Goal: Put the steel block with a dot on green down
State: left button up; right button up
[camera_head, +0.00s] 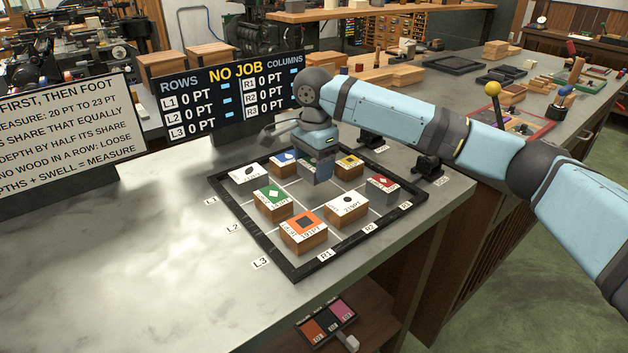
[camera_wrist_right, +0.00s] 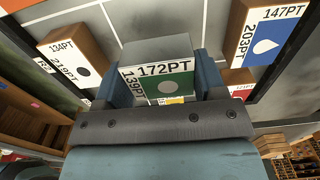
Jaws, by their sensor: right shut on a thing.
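My right gripper (camera_head: 314,160) comes down over the framed grid board (camera_head: 333,268) and is shut on the steel block with a dot on green (camera_wrist_right: 165,85). The right wrist view shows its green face with a pale dot, marked 172PT and 139PT, between my right gripper's fingers (camera_wrist_right: 165,75). In the head view the steel block (camera_head: 316,176) is partly covered by the gripper and is around the board's middle, among the other blocks. I cannot tell whether it touches the board. My left gripper is not in view.
Close around it stand a green diamond block (camera_head: 273,201), a white dot block (camera_head: 347,207), a red block (camera_head: 384,187), a yellow block (camera_head: 349,164) and a blue block (camera_head: 285,158). An orange block (camera_head: 304,233) is nearer.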

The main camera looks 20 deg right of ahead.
aim_at(314, 179)
notch_tip(314, 179, down, 4)
jog(key=shift+r+b, duration=0.15)
jog(key=shift+b, duration=0.2)
jog(key=shift+p, duration=0.3)
jog(key=o, duration=1.1)
jog(key=shift+c, duration=0.2)
